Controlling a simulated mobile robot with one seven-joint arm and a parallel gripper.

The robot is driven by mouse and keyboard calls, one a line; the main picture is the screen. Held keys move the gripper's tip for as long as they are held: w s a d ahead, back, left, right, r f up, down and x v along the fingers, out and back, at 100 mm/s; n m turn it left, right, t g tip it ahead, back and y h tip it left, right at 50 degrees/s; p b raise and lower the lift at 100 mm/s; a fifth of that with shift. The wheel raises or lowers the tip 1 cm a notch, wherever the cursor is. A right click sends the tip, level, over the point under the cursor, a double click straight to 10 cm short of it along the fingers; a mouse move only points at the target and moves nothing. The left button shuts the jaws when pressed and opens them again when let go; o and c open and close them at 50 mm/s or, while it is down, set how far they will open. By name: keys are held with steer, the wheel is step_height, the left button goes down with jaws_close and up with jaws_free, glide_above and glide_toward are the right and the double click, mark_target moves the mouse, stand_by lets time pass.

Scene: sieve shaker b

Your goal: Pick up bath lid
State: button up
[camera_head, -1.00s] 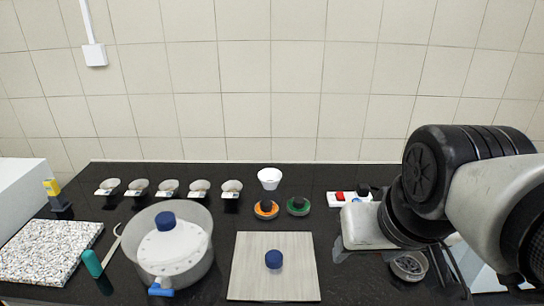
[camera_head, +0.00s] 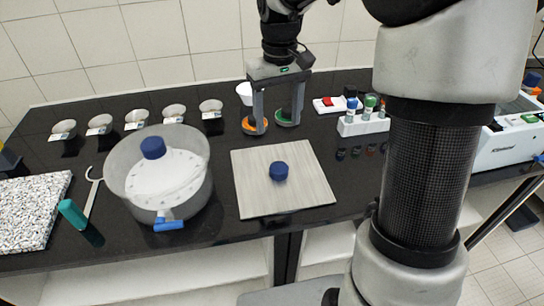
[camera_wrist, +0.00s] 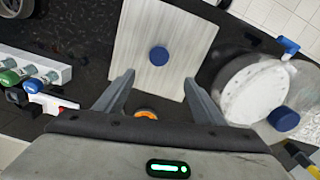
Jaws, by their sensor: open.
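A square pale wood-grain plate (camera_head: 255,180) with a dark blue knob (camera_head: 279,171) at its middle lies flat on the black bench. The plate also shows in the wrist view (camera_wrist: 140,40), its knob (camera_wrist: 159,56) ahead of and between my fingers. Left of it stands a translucent round bath (camera_head: 195,185) with a blue tap (camera_head: 169,225); in it is a white perforated disc (camera_head: 165,180) with its own blue knob (camera_head: 153,148). I cannot tell which knobbed piece is called the lid. My gripper (camera_head: 276,124) is open and empty, pointing down behind the plate.
An orange-ringed piece (camera_head: 249,125) and a green-ringed piece (camera_head: 286,117) sit by my fingertips. A rack of capped bottles (camera_head: 362,125) stands right. Several small cups line the back left. A speckled slab (camera_head: 30,210) and teal-handled tool (camera_head: 72,213) lie left.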

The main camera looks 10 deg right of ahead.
mark_target(278, 166)
step_height(278, 166, down, 16)
steer(key=shift+d+r+b, duration=0.1)
steer(key=shift+d+b, duration=0.05)
steer(key=shift+b, duration=0.8)
steer(key=c, duration=1.5)
step_height(278, 166, up, 10)
steer(key=p, duration=0.1)
